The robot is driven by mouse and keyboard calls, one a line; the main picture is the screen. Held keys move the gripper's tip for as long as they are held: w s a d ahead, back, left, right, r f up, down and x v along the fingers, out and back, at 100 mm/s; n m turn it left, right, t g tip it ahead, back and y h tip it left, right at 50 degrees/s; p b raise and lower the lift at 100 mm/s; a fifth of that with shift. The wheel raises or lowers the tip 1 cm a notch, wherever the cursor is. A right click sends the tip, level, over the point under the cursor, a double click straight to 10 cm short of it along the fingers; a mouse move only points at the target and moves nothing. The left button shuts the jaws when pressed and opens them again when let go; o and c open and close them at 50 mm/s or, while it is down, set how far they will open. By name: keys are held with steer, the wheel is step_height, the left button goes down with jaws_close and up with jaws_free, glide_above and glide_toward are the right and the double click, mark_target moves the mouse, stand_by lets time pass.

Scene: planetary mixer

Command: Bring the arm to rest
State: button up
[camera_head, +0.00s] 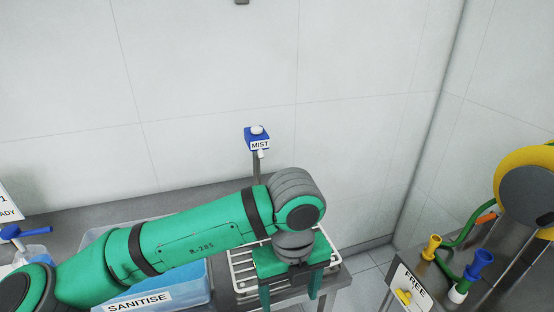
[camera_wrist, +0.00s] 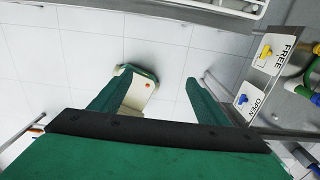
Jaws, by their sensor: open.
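My green arm reaches across the lower part of the head view from the left and bends down at its wrist. My gripper (camera_head: 290,293) hangs at the front right of the wire rack, pointing down. Its two fingers are apart. In the wrist view my gripper (camera_wrist: 158,92) is open, with nothing held between the fingers. Pale floor tiles (camera_wrist: 60,75) show beyond and between them.
A wire rack (camera_head: 242,278) lies beside and partly behind my gripper. A blue SANITISE bin (camera_head: 197,293) is under my arm. A MIST dispenser (camera_head: 257,140) stands behind. A FREE sign (camera_head: 412,284) and coloured fittings are at right; an OPEN sign (camera_wrist: 247,101) shows in the wrist view.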

steer(key=w+d+r+n+t+h, duration=0.1)
steer(key=w+d+h, duration=0.1)
steer(key=d+h, duration=0.5)
steer(key=w+d+r+n+t+h, duration=0.1)
steer(key=w+d+n+h, duration=0.1)
steer(key=d, duration=1)
steer(key=w+d+r+n+t+h, duration=0.3)
steer(key=d+r+n+t+h, duration=0.2)
steer(key=r+n+h, duration=0.15)
steer(key=w+a+f+n+t+y, duration=0.2)
steer(key=a+f+n+t+y, duration=0.5)
steer(key=n, duration=1)
steer(key=s+a+f+n+t+y, duration=0.2)
steer(key=s+a+f+n, duration=0.15)
steer(key=f, duration=0.35)
steer(key=s+a+f+n+t+y, duration=0.2)
steer(key=s+a+f, duration=0.15)
steer(key=f, duration=0.35)
steer(key=s+a+f+g+y, duration=0.1)
steer(key=s+a+f, duration=0.2)
steer(key=s, duration=0.5)
steer(key=s+a+f+y, duration=0.2)
steer(key=s+a, duration=0.3)
steer(key=s, duration=0.4)
steer(key=s+a+f+g+y, duration=0.1)
steer(key=s+a+f, duration=0.3)
steer(key=s, duration=0.5)
steer(key=shift+a+f+g, duration=0.3)
